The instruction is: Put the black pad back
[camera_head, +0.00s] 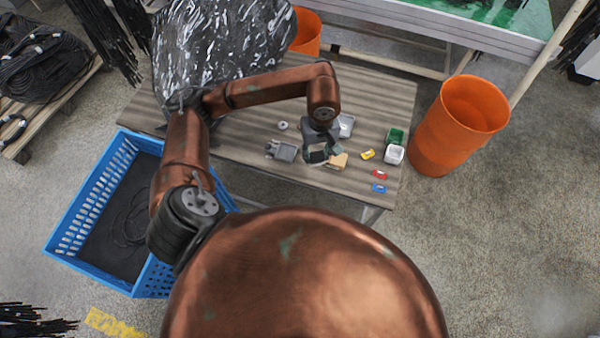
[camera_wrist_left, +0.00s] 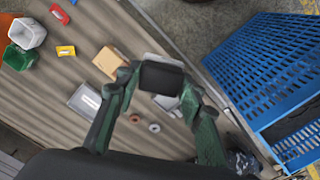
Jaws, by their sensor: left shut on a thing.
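The black pad (camera_wrist_left: 163,77) shows in the left wrist view as a dark rounded rectangle between the fingertips of my left gripper (camera_wrist_left: 160,84). The gripper is shut on it. In the head view my left gripper (camera_head: 321,152) is over the right half of the wooden table (camera_head: 240,145), just left of a tan block (camera_head: 338,161). The pad cannot be clearly made out there. In the wrist view the pad covers part of a grey object (camera_wrist_left: 167,102); the grey object also shows in the head view (camera_head: 282,151). My right gripper is not in view.

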